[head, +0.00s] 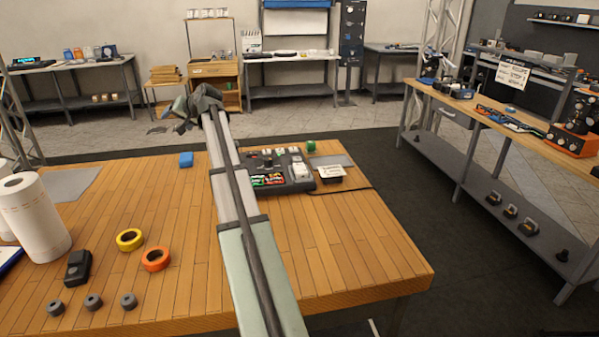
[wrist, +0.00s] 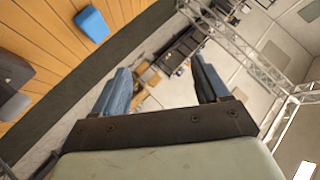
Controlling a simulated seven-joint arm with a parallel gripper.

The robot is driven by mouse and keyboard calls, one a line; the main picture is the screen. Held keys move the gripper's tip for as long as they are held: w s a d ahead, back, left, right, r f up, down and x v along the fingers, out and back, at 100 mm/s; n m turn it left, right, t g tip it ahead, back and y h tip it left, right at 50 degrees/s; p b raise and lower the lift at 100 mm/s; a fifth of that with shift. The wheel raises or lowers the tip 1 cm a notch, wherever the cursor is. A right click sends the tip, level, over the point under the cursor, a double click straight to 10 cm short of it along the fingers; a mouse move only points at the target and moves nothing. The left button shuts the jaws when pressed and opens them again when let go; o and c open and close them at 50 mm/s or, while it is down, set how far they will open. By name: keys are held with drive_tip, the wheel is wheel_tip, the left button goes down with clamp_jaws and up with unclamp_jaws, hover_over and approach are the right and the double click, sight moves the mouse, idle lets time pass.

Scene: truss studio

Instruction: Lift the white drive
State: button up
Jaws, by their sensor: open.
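I cannot tell for certain which thing is the white drive. In the head view, a small white piece (head: 299,171) sits at the right part of a dark multi-slot unit (head: 264,184) on the wooden table. A flat black item with a white printed top (head: 328,172) lies just right of that unit. My gripper (head: 184,112) is beyond the table's far edge, above the floor and apart from these things. In the wrist view my gripper (wrist: 164,84) has its two blue-grey fingers spread with nothing between them.
A blue block (head: 186,160) lies near the table's far edge; it also shows in the wrist view (wrist: 92,24). Yellow (head: 130,240) and orange tape rolls (head: 155,259), a paper roll (head: 33,209) and a green round thing (head: 310,146) stand on the table. Its front right is clear.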

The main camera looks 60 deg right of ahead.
drive_tip(key=s+d+f+g, duration=0.4)
drive_tip(key=s+d, duration=0.4)
drive_tip(key=s, duration=0.1)
drive_tip(key=g, duration=0.8)
hover_over(302, 172)
drive_tip(key=f, duration=0.5)
drive_tip(key=shift+w, duration=0.2)
drive_tip(key=shift+s+f, duration=0.15)
drive_tip(key=shift+s, duration=0.15)
drive_tip(key=shift+f, duration=3.6)
drive_tip(key=c, duration=1.2)
